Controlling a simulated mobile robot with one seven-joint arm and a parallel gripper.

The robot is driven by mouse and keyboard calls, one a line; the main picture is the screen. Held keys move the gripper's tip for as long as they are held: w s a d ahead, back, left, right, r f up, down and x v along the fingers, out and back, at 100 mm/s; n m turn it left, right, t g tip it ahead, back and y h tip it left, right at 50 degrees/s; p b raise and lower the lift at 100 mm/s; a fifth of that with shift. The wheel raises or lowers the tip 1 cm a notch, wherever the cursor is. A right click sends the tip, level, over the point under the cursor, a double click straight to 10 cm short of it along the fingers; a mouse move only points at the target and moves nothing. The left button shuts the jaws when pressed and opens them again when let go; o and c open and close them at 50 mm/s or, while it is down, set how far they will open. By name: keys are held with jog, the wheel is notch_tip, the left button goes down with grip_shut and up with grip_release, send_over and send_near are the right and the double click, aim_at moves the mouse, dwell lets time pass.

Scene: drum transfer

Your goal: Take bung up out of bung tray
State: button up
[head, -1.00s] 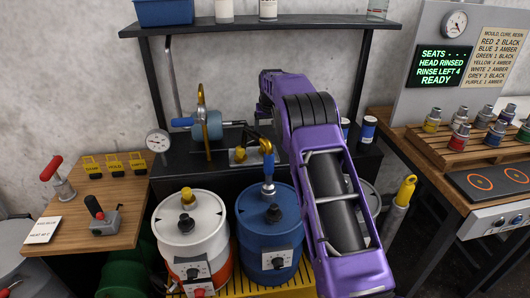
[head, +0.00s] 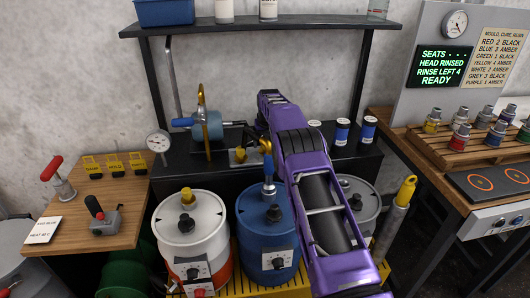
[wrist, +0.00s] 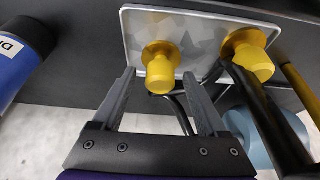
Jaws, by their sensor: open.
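A yellow bung (wrist: 160,68) with a round flange stands on the pale metal bung tray (wrist: 205,30) in the wrist view. My gripper (wrist: 159,75) is open, with one finger on each side of this bung; no clear contact shows. A second yellow bung (wrist: 252,55) is at the tray's right end, partly behind a dark tube. In the head view the tray (head: 253,157) lies on the dark bench with a yellow bung (head: 240,154) on it. My purple arm covers part of that area, and the fingers cannot be made out there.
A white drum (head: 190,225) and a blue drum (head: 262,225) stand in front of the bench. Several labelled cans (head: 342,131) stand right of my arm. A shelf (head: 270,26) spans above.

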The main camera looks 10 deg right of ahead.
grip_shut()
dwell(0.3)
notch_tip(320, 180, up, 10)
jog(key=shift+f+p, duration=0.1)
jog(key=shift+p, duration=0.85)
jog(key=shift+r+p, duration=1.25)
jog(key=shift+r, duration=0.35)
